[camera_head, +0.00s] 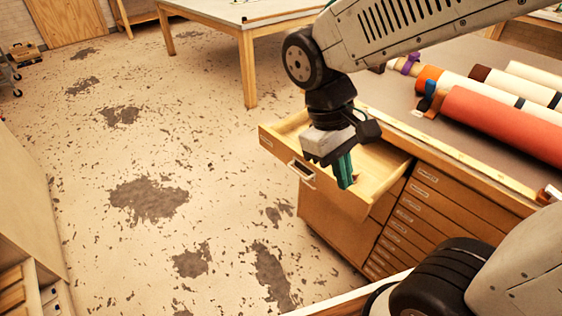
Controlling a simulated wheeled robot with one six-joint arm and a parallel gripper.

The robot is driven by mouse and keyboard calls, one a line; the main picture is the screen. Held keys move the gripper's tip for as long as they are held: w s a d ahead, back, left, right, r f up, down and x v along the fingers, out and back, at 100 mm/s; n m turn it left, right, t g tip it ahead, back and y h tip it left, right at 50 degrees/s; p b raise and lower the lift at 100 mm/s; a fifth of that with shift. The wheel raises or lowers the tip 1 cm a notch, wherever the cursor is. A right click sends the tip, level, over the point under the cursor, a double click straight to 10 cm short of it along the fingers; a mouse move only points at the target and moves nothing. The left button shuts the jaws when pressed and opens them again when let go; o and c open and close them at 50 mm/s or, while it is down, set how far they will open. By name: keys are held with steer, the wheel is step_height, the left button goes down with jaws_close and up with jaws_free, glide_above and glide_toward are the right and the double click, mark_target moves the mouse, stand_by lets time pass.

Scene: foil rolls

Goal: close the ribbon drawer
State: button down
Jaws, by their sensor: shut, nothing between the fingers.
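The wooden drawer (281,153) at the top of the cabinet is pulled out. Its front panel faces the lower left and carries a metal pull (302,172). No writing on its label can be read, and little of its contents shows. My gripper (346,177) points down with its green fingers shut and empty. The fingers overlap the open drawer in the picture, right of the pull and close to the front panel's top edge. I cannot tell whether the tips are inside the drawer, above it or touching it.
Shut drawers (415,215) fill the cabinet below and to the right. Several foil rolls, including a large red one (510,127), lie on the worktop. The stained floor (150,200) left of the cabinet is clear. Another table (240,22) stands behind.

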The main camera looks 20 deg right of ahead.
steer(key=w+a+f+n+t+h, duration=0.3)
steer(key=w+a+f+n+h, duration=0.45)
steer(key=f, duration=0.25)
steer(key=w+a+f+n+t+h, duration=0.3)
steer(key=w+a+f+n+h, duration=0.4)
steer(key=f, duration=0.4)
steer(key=n+t, duration=0.4)
glide_toward(288, 156)
steer(key=shift+y, duration=0.25)
steer(key=x, duration=0.7)
steer(key=shift+r, duration=0.1)
